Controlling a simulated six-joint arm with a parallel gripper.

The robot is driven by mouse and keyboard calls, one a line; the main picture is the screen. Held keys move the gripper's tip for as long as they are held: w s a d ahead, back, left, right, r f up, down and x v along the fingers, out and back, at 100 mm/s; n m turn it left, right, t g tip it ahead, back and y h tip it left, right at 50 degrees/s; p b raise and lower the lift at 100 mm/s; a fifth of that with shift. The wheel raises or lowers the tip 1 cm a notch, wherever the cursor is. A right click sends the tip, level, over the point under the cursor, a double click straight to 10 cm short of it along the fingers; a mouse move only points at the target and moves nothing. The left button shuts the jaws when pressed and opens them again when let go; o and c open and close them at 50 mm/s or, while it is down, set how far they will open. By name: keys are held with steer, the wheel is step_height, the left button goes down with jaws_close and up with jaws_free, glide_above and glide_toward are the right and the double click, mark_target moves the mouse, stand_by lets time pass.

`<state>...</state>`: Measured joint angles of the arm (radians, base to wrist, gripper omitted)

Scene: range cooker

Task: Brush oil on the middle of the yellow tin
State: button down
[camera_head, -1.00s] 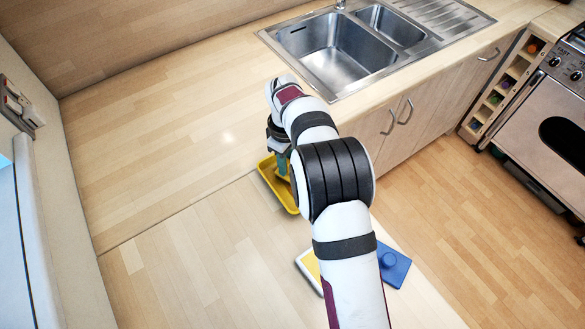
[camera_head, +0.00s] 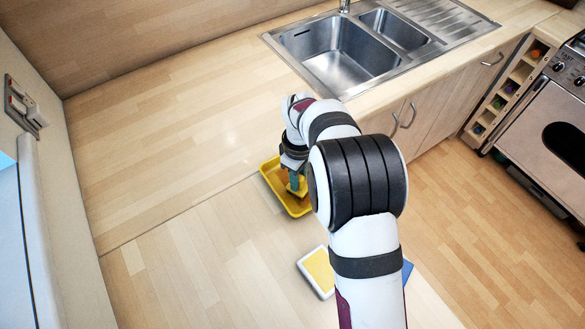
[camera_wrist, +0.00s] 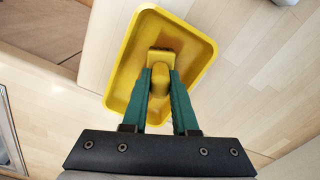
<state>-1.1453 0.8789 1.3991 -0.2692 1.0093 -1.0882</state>
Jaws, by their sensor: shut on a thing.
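The yellow tin (camera_head: 269,176) is a shallow rectangular tray on the worktop, left of my arm. It also shows in the wrist view (camera_wrist: 197,80). My gripper (camera_head: 297,180) points down over the tin. In the wrist view its green fingers (camera_wrist: 160,80) are shut on the yellow handle of a brush (camera_wrist: 157,76). The brush head lies over the inside of the tin, near its middle. A darker, brownish-yellow patch (camera_wrist: 178,41) shows on the tin floor around the brush head. I cannot tell for sure whether the bristles touch the floor.
A white-edged block with a yellow top (camera_head: 318,270) lies on the worktop nearer me. A blue object (camera_head: 407,270) is mostly hidden behind my arm. The sink (camera_head: 345,50) is at the back. The worktop left of the tin is clear.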

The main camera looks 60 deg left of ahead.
steer(key=shift+d, duration=1.2)
step_height(320, 180, up, 8)
steer(key=shift+r, duration=0.1)
steer(key=w+d+r+m, duration=0.45)
steer(key=w+d, duration=0.25)
steer(key=d, duration=0.2)
steer(key=w+d+r+m, duration=0.4)
steer(key=w+d+m, duration=0.25)
steer(key=d, duration=0.25)
steer(key=d+r+m, duration=0.2)
steer(key=d+m, duration=0.1)
steer(key=d, duration=0.5)
steer(key=d+r+m, duration=0.3)
steer(key=d+m, duration=0.1)
steer(key=d, duration=0.3)
steer(key=w+d+r+m, duration=0.1)
steer(key=d+m, duration=0.3)
steer(key=d, duration=0.4)
steer(key=shift+d+r, duration=0.3)
steer(key=shift+r, duration=0.5)
steer(key=shift+a, duration=0.1)
